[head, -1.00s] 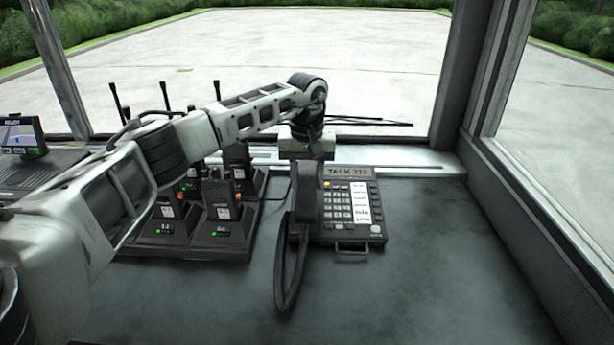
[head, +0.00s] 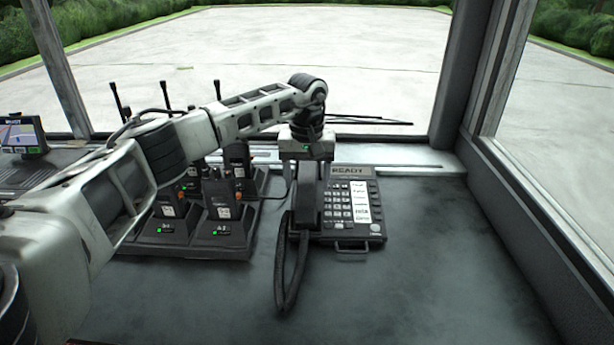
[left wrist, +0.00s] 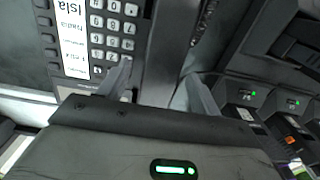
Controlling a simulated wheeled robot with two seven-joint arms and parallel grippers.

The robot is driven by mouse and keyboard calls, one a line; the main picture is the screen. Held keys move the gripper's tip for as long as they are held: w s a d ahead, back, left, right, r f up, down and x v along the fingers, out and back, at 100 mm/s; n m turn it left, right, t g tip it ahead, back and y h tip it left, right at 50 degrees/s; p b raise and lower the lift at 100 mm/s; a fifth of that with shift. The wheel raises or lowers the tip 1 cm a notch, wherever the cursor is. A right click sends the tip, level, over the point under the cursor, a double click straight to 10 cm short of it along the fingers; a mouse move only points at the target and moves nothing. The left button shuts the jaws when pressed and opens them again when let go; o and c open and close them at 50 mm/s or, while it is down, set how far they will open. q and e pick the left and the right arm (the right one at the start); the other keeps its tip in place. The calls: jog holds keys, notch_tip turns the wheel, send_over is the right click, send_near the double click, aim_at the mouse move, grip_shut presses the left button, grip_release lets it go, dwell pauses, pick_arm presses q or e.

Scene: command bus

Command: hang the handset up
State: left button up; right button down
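The black handset (head: 309,205) lies along the left side of the desk phone (head: 352,247), on its cradle side, with its coiled cord (head: 284,275) looping onto the desk in front. The phone's display reads READY. My left gripper (head: 307,158) is over the far end of the handset. In the left wrist view, the fingers of my left gripper (left wrist: 158,75) stand apart on either side of the handset (left wrist: 168,40), with a visible gap at the left finger. The gripper looks open. The cradle beneath the handset is hidden. My right gripper is not in view.
Several handheld radios (head: 222,205) stand in charger bases left of the phone, under and beside my left arm. A small screen (head: 22,134) is at the far left. The desk (head: 420,265) is clear to the right and in front. A window post (head: 460,75) rises behind.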

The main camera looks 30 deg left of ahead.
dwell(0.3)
pick_arm(q)
notch_tip(320, 180, up, 16)
jog(key=shift+s, duration=0.15)
